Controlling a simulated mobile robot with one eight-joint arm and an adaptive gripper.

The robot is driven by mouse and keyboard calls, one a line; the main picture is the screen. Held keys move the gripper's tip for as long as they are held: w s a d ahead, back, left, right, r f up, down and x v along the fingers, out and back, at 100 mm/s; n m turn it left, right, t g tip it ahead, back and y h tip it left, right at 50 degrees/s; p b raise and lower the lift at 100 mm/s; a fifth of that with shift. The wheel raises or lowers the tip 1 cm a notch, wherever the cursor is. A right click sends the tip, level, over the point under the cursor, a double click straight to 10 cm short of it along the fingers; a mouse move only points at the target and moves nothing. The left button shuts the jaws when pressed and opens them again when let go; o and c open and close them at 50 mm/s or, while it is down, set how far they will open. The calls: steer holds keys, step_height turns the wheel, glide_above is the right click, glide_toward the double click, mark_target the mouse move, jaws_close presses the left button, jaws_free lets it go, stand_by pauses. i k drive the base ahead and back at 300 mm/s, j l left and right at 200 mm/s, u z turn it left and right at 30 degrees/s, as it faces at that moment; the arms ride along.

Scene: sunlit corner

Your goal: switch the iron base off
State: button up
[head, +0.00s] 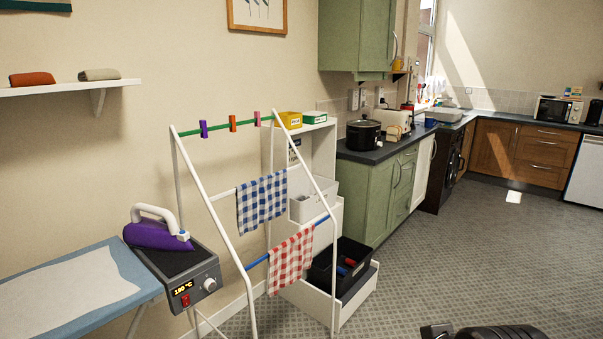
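The iron base (180,274) is a dark grey box beside the right end of the ironing board. Its front has a lit display (183,288) reading about 150 °C, a round knob (209,284) and a red switch (186,300). The red switch is too small to tell its position; the lit display shows the base is powered. A purple iron (157,235) with a white handle rests on top of the base. Dark parts at the bottom edge, right of centre, look like my own arm, far from the base. No gripper fingers show.
The blue ironing board (146,283) fills the lower left. A white drying rack (222,226) with checked cloths stands close right of the base. Behind it is a white shelf unit (326,155) with an open lower drawer (360,292). The floor (440,255) at right is clear.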

mark_target(186, 300)
steer(key=u, duration=1.25)
steer(key=i+j+z, duration=0.1)
steer(key=i, duration=0.4)
steer(key=i+j+z, duration=0.1)
steer(key=i+j, duration=0.15)
steer(key=i, duration=0.3)
